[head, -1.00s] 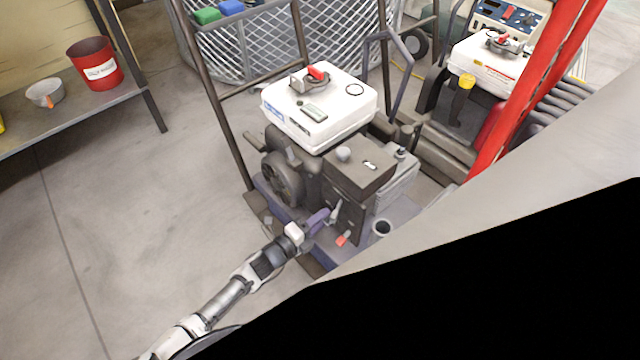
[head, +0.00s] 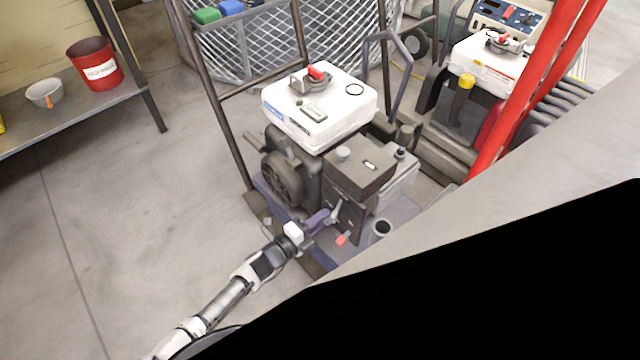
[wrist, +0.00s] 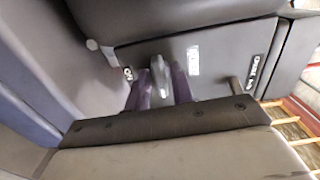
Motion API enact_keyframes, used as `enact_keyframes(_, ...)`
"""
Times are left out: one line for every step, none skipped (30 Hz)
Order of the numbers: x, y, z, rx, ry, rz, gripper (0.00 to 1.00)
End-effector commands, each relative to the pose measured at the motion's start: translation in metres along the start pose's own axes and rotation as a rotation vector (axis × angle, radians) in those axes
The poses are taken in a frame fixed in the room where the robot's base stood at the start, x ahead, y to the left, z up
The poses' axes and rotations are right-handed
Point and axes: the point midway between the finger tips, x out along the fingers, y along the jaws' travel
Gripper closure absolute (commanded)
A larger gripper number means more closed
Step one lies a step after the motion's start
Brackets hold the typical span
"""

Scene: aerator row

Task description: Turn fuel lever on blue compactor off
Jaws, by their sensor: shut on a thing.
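The compactor (head: 356,168) stands in the middle of the head view, with a white tank on a dark engine and a dull blue base. A small grey lever (head: 337,211) is on its front face; it also shows in the wrist view (wrist: 160,82). There it stands roughly upright, right of a partly covered label ending in "ON" (wrist: 127,73). My gripper (head: 324,217) reaches it from the lower left. In the wrist view my purple fingers (wrist: 161,90) are shut on the lever, one on each side. Its lower end is hidden by my gripper body.
A red-tipped part (head: 342,240) sits just below the lever. A short stub (wrist: 235,88) is by a "CHOKE RUN" label at right. Frame bars (head: 222,130) rise behind the compactor. A second machine (head: 487,65) and red posts stand at right. Floor at left is clear.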

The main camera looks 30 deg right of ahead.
Motion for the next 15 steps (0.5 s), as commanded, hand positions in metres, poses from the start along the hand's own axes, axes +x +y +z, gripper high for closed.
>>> enact_keyframes(-0.0002, 0.0001, -0.0001, -0.001, 0.0, 0.0, 0.99)
enact_keyframes(-0.0002, 0.0001, -0.0001, -0.001, 0.0, 0.0, 0.74)
enact_keyframes(-0.0002, 0.0001, -0.0001, -0.001, 0.0, 0.0, 0.69)
enact_keyframes(-0.0002, 0.0001, 0.0, -0.001, 0.0, 0.0, 0.66)
enact_keyframes(-0.0002, 0.0001, 0.0, -0.001, 0.0, 0.0, 0.66)
enact_keyframes(-0.0002, 0.0001, 0.0, -0.001, 0.0, 0.0, 0.66)
enact_keyframes(-0.0002, 0.0001, 0.0001, 0.0, 0.0, 0.0, 0.66)
enact_keyframes(-0.0002, 0.0001, 0.0001, 0.0, 0.0, 0.0, 0.66)
enact_keyframes(-0.0002, 0.0, 0.0001, 0.0, 0.0, 0.0, 0.66)
enact_keyframes(-0.0002, 0.0, 0.0001, 0.0, 0.0, 0.0, 0.66)
enact_keyframes(-0.0003, 0.0, 0.0001, 0.0, 0.0, 0.0, 0.66)
enact_keyframes(-0.0009, -0.0001, 0.0003, 0.0, -0.001, 0.0, 0.66)
enact_keyframes(-0.0019, -0.0002, 0.0005, 0.0, -0.001, 0.0, 0.66)
enact_keyframes(-0.0035, -0.0003, 0.0008, 0.0, -0.002, 0.0, 0.66)
enact_keyframes(-0.0067, -0.0006, 0.0014, 0.0, -0.003, 0.0, 0.66)
